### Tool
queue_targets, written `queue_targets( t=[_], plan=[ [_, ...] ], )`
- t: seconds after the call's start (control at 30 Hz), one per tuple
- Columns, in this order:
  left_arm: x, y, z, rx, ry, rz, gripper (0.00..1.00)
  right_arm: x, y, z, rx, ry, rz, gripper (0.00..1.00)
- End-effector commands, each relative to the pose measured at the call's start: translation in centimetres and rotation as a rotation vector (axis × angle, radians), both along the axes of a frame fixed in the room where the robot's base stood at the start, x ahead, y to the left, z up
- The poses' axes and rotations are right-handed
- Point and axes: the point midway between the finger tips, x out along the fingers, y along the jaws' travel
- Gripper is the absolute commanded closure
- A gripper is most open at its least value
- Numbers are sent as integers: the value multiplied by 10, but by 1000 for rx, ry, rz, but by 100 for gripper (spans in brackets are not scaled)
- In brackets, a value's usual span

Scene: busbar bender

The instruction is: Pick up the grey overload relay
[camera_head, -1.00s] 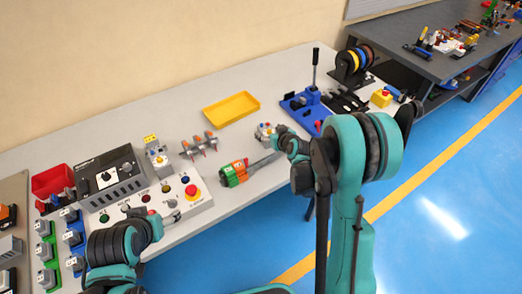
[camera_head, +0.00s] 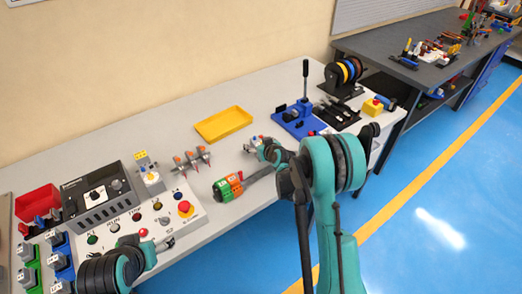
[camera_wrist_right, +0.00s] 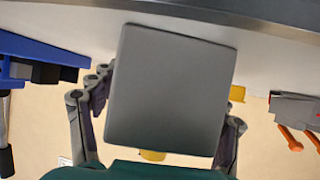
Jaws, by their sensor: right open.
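The grey overload relay (camera_head: 251,144), a small grey block with coloured spots on top, stands on the bench in front of the yellow tray. My right gripper (camera_head: 263,147) is at its right side in the head view, open. In the right wrist view, which is upside down, a large plain grey block, apparently the relay (camera_wrist_right: 170,88), fills the middle. The fingers of my right gripper (camera_wrist_right: 168,101) lie on either side of it; contact cannot be told. My left arm's end (camera_head: 138,250) is low at the left, by the control panel; its finger state is unclear.
A yellow tray (camera_head: 223,124) lies behind the relay. A blue lever press (camera_head: 297,120) stands to the right, and a grey part with orange tips (camera_head: 193,158) to the left. A green-and-orange tool (camera_head: 228,187) lies near the front edge. A control panel (camera_head: 150,222) is further left.

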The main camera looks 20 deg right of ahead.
Motion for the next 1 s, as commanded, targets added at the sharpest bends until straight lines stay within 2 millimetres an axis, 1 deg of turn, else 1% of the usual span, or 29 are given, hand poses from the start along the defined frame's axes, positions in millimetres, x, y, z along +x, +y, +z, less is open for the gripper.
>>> queue_targets(
  t=[0.07,0.17,0.2,0.3,0.63,0.77,0.87,0.97,1.0],
  plan=[
    [0,0,1,0,0,0,27,0,0,1,0,0,0,25],
    [0,0,1,0,0,0,27,0,0,1,0,0,0,49],
    [0,0,1,0,0,0,27,0,0,1,1,0,0,59],
    [0,0,1,0,0,0,27,-1,0,1,1,0,0,84],
    [0,0,1,0,0,0,27,-1,0,1,1,0,0,85],
    [0,0,3,0,0,0,27,-1,0,5,1,0,0,85],
    [0,0,8,0,0,0,27,-1,0,14,1,0,0,85],
    [0,0,16,0,0,0,27,-1,0,28,1,0,0,85],
    [0,0,20,0,0,0,27,-1,0,36,1,0,0,85]
  ],
)
